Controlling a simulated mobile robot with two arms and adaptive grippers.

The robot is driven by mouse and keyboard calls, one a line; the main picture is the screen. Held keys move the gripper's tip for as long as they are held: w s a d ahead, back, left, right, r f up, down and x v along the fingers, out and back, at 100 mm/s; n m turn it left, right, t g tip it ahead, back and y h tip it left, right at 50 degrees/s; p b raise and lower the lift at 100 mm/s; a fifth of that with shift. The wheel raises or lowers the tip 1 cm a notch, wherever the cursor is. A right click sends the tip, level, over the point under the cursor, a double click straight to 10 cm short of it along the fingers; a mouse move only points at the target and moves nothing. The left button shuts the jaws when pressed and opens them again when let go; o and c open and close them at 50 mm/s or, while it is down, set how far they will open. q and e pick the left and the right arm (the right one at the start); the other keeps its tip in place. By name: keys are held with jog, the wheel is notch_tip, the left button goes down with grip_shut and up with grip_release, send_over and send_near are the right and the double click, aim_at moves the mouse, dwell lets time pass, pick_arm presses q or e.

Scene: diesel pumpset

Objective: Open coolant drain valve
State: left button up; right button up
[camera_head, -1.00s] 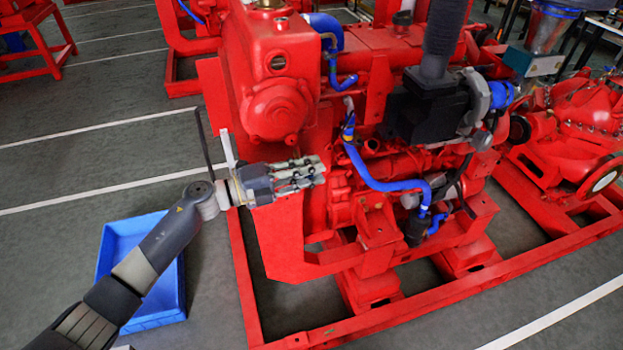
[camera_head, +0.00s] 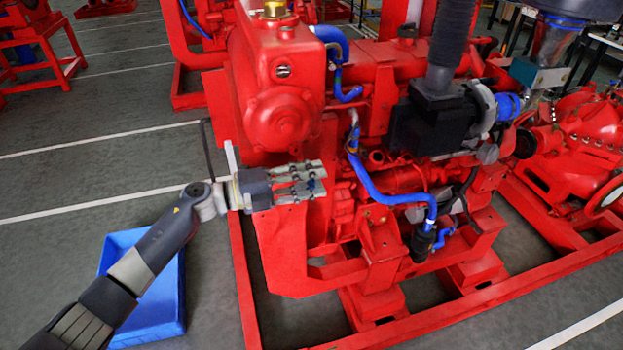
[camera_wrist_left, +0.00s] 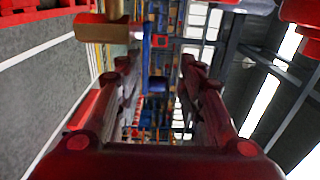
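My left gripper (camera_head: 322,179) reaches in from the left, close to the red engine (camera_head: 278,120), below its round front housing. In the left wrist view, its two fingers (camera_wrist_left: 157,70) stand apart. A brass-coloured valve body (camera_wrist_left: 108,32) shows at upper left there, with a blue lever (camera_wrist_left: 147,45) beside it. The lever's blue end lies in the gap between the fingers; I cannot tell whether either finger touches it. In the head view the fingers largely hide the valve. My right gripper is not in view.
A blue tray (camera_head: 172,325) lies on the floor under my left arm. The red base frame (camera_head: 243,285) runs along the floor around the engine. A blue hose (camera_head: 385,197) hangs on the engine's side. Grey floor at left is open.

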pick_arm(q)
jog(key=v, duration=1.2)
jog(key=shift+d, duration=0.1)
